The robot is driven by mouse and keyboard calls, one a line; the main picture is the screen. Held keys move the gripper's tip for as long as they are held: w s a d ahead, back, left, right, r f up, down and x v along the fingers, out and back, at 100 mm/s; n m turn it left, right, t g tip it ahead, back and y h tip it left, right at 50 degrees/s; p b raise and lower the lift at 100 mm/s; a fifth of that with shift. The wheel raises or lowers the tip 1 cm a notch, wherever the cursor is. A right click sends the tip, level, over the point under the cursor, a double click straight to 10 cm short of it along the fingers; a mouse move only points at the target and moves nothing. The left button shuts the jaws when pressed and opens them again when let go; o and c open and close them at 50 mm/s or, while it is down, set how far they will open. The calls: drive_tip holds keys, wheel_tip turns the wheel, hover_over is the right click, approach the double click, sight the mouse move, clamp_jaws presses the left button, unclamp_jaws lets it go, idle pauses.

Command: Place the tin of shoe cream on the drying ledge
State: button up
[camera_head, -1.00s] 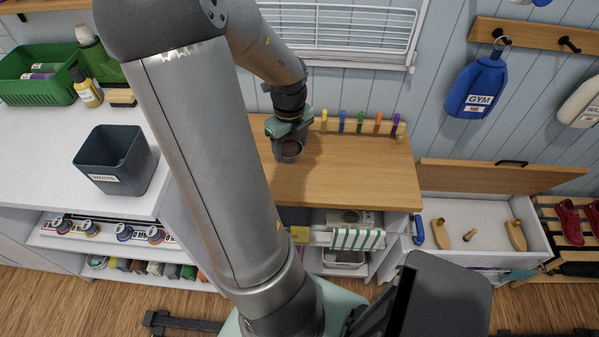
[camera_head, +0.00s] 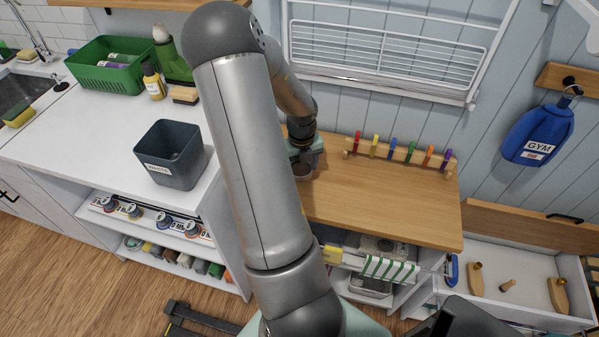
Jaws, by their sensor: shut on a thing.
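My gripper (camera_head: 304,160) is shut on a dark, round tin, which I take to be the tin of shoe cream (camera_head: 302,173). It is over the left part of the wooden worktop (camera_head: 385,208), partly hidden by my arm. I cannot tell whether the tin touches the wood. A white wire drying rack (camera_head: 390,48) hangs on the wall behind, with a pale strip along its lower edge. Whether this strip is the drying ledge I cannot tell.
A row of coloured pegs (camera_head: 402,153) stands along the worktop's back edge. A dark waste bin (camera_head: 170,155) and a green basket (camera_head: 108,66) stand on the white counter at left. An open drawer (camera_head: 515,278) is at lower right. The worktop's middle is clear.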

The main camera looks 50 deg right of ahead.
sight(299, 170)
drive_tip(key=shift+w+f, duration=0.25)
drive_tip(key=shift+f, duration=0.1)
drive_tip(key=shift+w+f, duration=0.1)
drive_tip(key=shift+f, duration=1.45)
drive_tip(key=shift+f, duration=0.1)
drive_tip(key=shift+f, duration=0.15)
drive_tip(key=o, duration=1)
